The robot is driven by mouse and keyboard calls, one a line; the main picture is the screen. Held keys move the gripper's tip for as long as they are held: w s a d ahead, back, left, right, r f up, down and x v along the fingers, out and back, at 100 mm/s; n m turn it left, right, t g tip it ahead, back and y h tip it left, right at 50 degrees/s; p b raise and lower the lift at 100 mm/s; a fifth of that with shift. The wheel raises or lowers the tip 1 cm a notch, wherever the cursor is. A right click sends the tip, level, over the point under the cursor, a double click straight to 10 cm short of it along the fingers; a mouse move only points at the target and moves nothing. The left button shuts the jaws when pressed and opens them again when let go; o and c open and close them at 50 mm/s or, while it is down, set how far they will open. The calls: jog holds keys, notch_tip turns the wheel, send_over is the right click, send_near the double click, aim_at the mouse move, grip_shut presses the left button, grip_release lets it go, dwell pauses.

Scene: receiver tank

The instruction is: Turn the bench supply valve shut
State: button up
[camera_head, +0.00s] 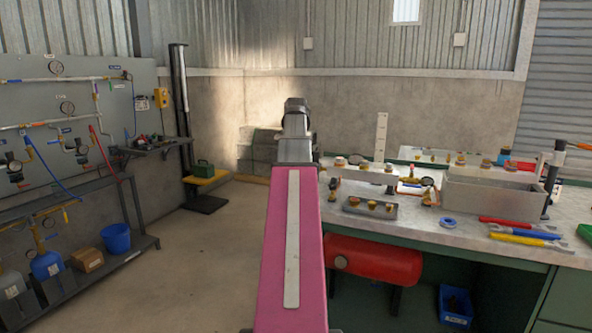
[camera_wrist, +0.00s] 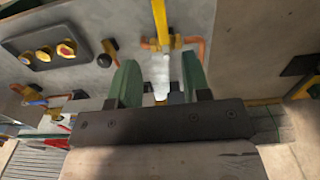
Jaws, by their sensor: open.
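In the wrist view, a yellow lever (camera_wrist: 160,18) stands on a fitting with a copper-coloured pipe (camera_wrist: 202,50) beside it. It looks like the bench supply valve, and the lever lies roughly across the pipe. My gripper (camera_wrist: 158,62) is open, with its two green fingers on either side of the line of the lever. The fingertips appear just short of the fitting, and I see no clear contact. A pale piece shows between the fingers; I cannot tell what it is. In the head view, my pink arm hides the valve and the gripper.
The workbench (camera_head: 485,235) at right carries a knob plate (camera_head: 370,207), a metal bin (camera_head: 490,197) and wrenches (camera_head: 525,237). The knob plate also shows in the wrist view (camera_wrist: 75,58). A red tank (camera_head: 372,262) sits below. Floor left of my arm is clear.

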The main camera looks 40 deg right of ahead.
jog(key=shift+r, duration=0.9)
jog(key=shift+f, duration=0.1)
jog(key=w+a+f+n, duration=0.3)
jog(key=a+f, duration=0.7)
jog(key=f, duration=0.3)
jog(key=w+a+f+n, duration=0.3)
jog(key=w+a+f, duration=0.1)
jog(key=a+f, duration=0.8)
jog(key=s+a+f+n, duration=0.3)
jog(key=s+a+f, duration=0.1)
jog(key=a+f, duration=0.6)
jog(key=s+a+f+n, duration=0.2)
jog(key=s+a+f, duration=0.3)
jog(key=a+f, duration=0.5)
notch_tip(320, 180, down, 2)
jog(key=shift+s+a+f+n, duration=0.15)
jog(key=shift+s+n, duration=0.05)
jog(key=shift+n, duration=0.2)
